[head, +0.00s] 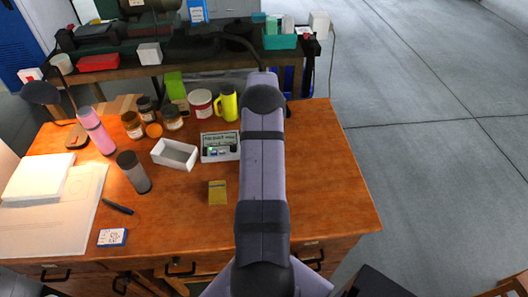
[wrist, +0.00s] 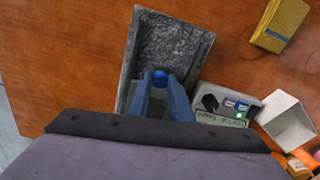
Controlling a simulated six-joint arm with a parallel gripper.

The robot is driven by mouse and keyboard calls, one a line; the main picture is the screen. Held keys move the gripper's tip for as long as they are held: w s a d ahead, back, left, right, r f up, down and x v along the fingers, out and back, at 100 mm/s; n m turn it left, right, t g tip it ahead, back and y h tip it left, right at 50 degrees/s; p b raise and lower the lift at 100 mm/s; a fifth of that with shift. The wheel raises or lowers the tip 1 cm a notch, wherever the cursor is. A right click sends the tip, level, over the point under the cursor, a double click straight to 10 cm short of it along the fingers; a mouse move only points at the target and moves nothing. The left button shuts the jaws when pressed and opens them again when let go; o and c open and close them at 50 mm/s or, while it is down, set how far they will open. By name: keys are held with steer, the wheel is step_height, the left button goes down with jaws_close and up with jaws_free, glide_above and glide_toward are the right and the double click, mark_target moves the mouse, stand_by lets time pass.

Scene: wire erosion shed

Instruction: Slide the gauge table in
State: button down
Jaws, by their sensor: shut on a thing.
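In the wrist view a grey, open-topped channel (wrist: 205,45) with raised side walls and a mottled dark floor lies on the wooden table. My gripper (wrist: 162,82) is over its near part, with both blue-grey fingers closed on a small blue knob (wrist: 160,76). A dull grey-green surface shows between the fingers, below the knob; I take this to be the gauge table, partly hidden by the fingers. The far stretch of the channel is empty. In the head view my arm hides the channel, the knob and my gripper.
A box with a small display (head: 220,146) and a white open tray (head: 174,154) stand left of my arm; both also show at the wrist view's right. A yellow packet (head: 217,192) lies nearby. Bottles and jars stand further left. The table's right side (head: 335,190) is clear.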

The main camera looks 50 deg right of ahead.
steer(key=shift+w+d+f, duration=0.1)
steer(key=shift+w+d, duration=0.2)
steer(key=shift+w+d+r, duration=0.1)
steer(key=shift+d+r, duration=0.05)
steer(key=shift+r, duration=0.05)
steer(key=c, duration=1.6)
jaws_free()
steer(key=shift+w, duration=0.1)
steer(key=shift+r, duration=0.1)
steer(key=shift+r+b, duration=1.2)
steer(key=shift+r, duration=2.35)
